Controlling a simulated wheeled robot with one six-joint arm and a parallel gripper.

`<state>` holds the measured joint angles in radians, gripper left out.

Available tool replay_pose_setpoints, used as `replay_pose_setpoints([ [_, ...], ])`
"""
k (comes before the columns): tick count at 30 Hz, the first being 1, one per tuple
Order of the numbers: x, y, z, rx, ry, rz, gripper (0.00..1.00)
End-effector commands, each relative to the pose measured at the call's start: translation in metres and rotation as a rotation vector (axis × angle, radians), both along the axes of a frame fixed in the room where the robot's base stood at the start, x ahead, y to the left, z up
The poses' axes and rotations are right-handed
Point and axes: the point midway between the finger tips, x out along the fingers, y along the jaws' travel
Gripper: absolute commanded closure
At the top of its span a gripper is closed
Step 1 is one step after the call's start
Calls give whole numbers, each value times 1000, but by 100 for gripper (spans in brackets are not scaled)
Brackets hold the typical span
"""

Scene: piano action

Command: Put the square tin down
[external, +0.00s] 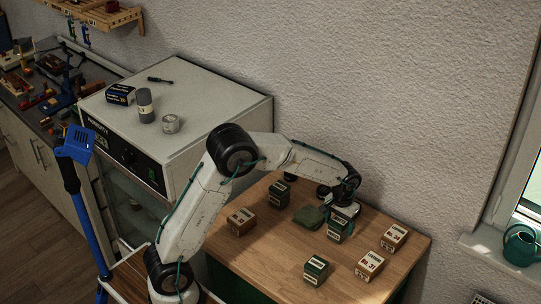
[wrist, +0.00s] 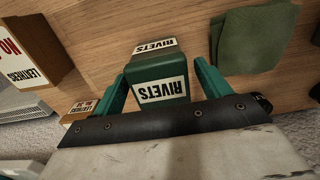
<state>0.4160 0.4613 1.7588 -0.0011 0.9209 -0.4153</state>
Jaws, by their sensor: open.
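A green square tin (external: 338,231) with a white label stands on the wooden table (external: 285,255), below my gripper (external: 345,210). In the wrist view, this tin (wrist: 160,88) reads "RIVETS" and sits between the two teal fingers of my gripper (wrist: 162,72). The fingers are open, one on each side of the tin. A narrow gap shows beside the tin; I cannot tell whether either finger touches it. The tin's base looks to be on the tabletop, but its lower edge is partly hidden.
A green cloth (external: 309,217) lies beside the tin. Other green tins stand behind (external: 279,193) and in front (external: 315,270). Brown boxes stand left (external: 241,221) and right (external: 394,237) (external: 369,266). A white oven (external: 190,110) borders the table. Bare wood separates these items.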

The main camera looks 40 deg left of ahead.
Motion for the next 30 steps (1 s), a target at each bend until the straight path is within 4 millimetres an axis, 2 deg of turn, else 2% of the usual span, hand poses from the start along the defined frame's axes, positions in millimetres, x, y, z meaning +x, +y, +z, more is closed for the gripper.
replay_pose_setpoints([
  [9, 0, 0, 70, -2, -4, 0, 24],
  [13, 0, 0, 90, -1, -3, 0, 24],
  [17, 0, 1, 102, -1, -2, 0, 24],
  [20, -6, 9, 113, -2, -5, 1, 24],
  [23, -24, 34, 132, -5, -13, 5, 24],
  [25, -45, 59, 149, -9, -23, 6, 24],
  [30, -115, 124, 182, -13, -46, 6, 24],
])
